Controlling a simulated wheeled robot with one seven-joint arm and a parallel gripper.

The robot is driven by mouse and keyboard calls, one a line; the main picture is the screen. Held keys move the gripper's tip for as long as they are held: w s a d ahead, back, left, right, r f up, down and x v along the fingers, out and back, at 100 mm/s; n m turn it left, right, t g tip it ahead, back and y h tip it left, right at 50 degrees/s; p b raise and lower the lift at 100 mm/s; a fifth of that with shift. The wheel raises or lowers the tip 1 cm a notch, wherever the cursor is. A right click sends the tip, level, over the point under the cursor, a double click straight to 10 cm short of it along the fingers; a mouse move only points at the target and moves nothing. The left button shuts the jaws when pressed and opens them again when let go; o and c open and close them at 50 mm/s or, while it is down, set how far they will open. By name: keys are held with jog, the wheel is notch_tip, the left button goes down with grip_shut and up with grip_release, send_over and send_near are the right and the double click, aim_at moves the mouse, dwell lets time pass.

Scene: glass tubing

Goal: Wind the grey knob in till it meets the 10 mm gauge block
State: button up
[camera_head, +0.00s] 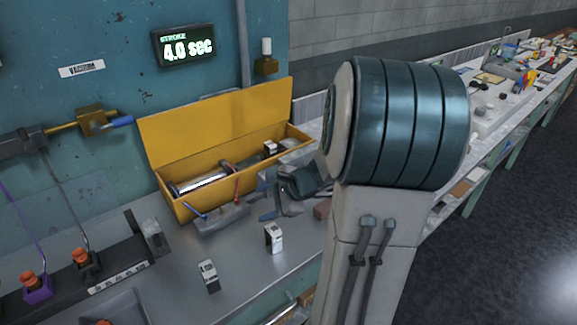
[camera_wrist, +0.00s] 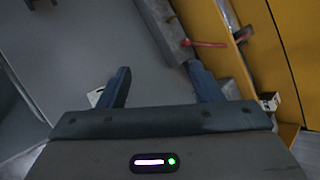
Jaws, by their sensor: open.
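My gripper (camera_wrist: 158,72) is open and empty above the grey bench in the wrist view. In the head view my gripper (camera_head: 272,200) is partly hidden by my arm, just in front of the yellow box. Small black-and-white blocks stand on the bench, one in the middle (camera_head: 273,238) and one nearer the front (camera_head: 208,275). A similar block (camera_head: 270,148) is at the right end of the box. I cannot read their sizes. A metal rod (camera_head: 203,182) with a dark collar lies in the box. I cannot tell which part is the grey knob.
The yellow box (camera_head: 175,195) has its lid raised. A grey valve body (camera_head: 222,218) with red and blue levers is before it; the red lever (camera_wrist: 205,43) is close to my right finger. A black rack (camera_head: 115,262) stands left.

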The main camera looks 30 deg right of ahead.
jog(key=d+m+t+h, duration=0.1)
jog(key=d+m+t, duration=0.1)
jog(key=d+m, duration=0.2)
jog(key=d+f+m+t+h, duration=0.1)
jog(key=d+m, duration=0.3)
jog(key=d, duration=0.5)
jog(key=s+d+m+t+h+b, duration=0.1)
jog(key=d+m+t+h, duration=0.1)
jog(key=d+m, duration=0.3)
jog(key=shift+d+f+t+h, duration=0.2)
jog(key=shift+d+h, duration=0.05)
jog(key=shift+d, duration=0.45)
jog(key=shift+d+f+t+h, duration=0.2)
jog(key=shift+d+h, duration=0.05)
jog(key=shift+d, duration=0.4)
jog(key=x, duration=1.3)
jog(key=shift+w+f, duration=0.1)
jog(key=shift+w, duration=0.1)
jog(key=c, duration=1)
